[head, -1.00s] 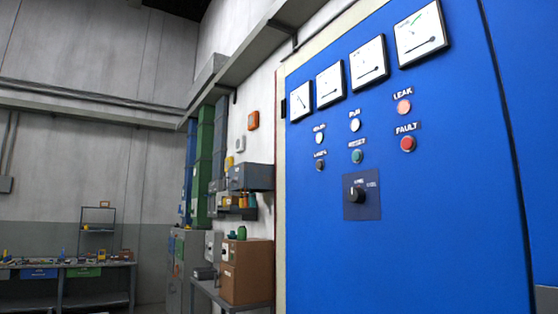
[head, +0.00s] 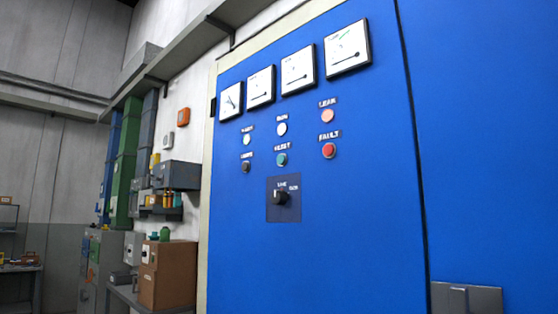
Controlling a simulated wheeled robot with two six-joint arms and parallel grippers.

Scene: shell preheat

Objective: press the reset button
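The reset button (head: 282,160) is a small round teal button on the blue control cabinet (head: 340,240). A label sits just above it, too blurred to read clearly now. A white round light or button (head: 282,129) is above it, and a red one (head: 328,150) labelled FAULT is to its right. A black rotary knob (head: 280,198) on a dark plate is below it. A dark button (head: 246,167) is to its left. Neither of my grippers is in view.
Several gauges (head: 298,68) line the cabinet's top. A grey box (head: 466,299) shows at the lower right. To the left are a brown box (head: 167,274), a grey wall box (head: 176,175) and a distant bench (head: 20,268).

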